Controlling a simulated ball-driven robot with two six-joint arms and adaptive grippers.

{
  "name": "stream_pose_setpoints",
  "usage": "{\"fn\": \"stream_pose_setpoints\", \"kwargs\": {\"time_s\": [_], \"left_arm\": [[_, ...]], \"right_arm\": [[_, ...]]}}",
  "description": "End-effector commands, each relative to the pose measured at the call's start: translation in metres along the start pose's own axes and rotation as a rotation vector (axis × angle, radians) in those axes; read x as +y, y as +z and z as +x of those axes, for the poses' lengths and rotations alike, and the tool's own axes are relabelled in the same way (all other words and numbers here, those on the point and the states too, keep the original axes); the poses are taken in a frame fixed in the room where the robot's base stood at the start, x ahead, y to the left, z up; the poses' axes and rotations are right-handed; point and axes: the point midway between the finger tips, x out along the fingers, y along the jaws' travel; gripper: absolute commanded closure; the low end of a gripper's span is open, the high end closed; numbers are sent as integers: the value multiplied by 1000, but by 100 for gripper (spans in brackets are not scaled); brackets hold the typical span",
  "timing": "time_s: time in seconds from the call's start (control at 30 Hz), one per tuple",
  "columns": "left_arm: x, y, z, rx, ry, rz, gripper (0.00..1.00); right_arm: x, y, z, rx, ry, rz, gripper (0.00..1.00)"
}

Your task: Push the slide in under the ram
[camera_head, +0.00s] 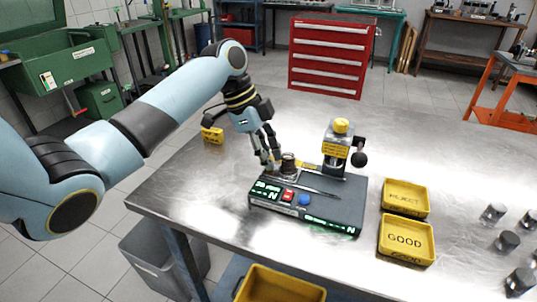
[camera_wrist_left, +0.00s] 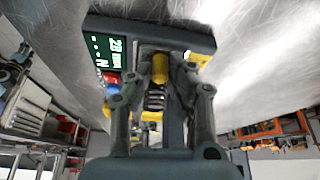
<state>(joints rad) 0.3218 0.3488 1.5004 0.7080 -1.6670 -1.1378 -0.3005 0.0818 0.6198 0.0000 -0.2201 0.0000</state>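The slide (camera_head: 287,177) lies on the left part of the dark tester, with a small dark round part (camera_head: 288,166) standing on it. The ram stand (camera_head: 336,150), with a yellow cap, rises at the tester's back right, right of that part. My left gripper (camera_head: 269,160) points down just left of the part, low over the slide. In the left wrist view its fingers (camera_wrist_left: 164,76) stand apart on either side of a yellow cylinder (camera_wrist_left: 161,67), with a dark coiled part (camera_wrist_left: 155,98) below. I cannot tell whether they grip it. My right gripper is not in view.
The tester (camera_head: 335,207) has a lit display, a red button and a blue button at its front. Yellow REJECT (camera_head: 405,197) and GOOD (camera_head: 406,239) trays lie to its right. Several metal cylinders (camera_head: 507,241) stand farther right. The table behind the tester is mostly clear.

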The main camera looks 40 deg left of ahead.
Motion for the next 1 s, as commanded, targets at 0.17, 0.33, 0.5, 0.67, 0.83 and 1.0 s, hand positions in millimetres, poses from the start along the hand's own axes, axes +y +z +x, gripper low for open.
{"fn": "stream_pose_setpoints", "kwargs": {"time_s": [0.17, 0.33, 0.5, 0.67, 0.83, 1.0], "left_arm": [[0, 0, 0, 0, 0, 0, 100], [0, 0, 0, 0, 0, 0, 100], [3, -15, 5, 5, 2, 0, 100], [9, -52, 19, 7, 4, -1, 100], [14, -80, 32, 4, 2, -2, 100], [15, -87, 36, 2, 1, -1, 100]], "right_arm": [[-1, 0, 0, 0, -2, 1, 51], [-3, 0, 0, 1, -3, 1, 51], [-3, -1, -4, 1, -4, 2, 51], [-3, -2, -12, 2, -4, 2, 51], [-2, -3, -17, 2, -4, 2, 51], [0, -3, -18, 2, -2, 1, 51]]}}
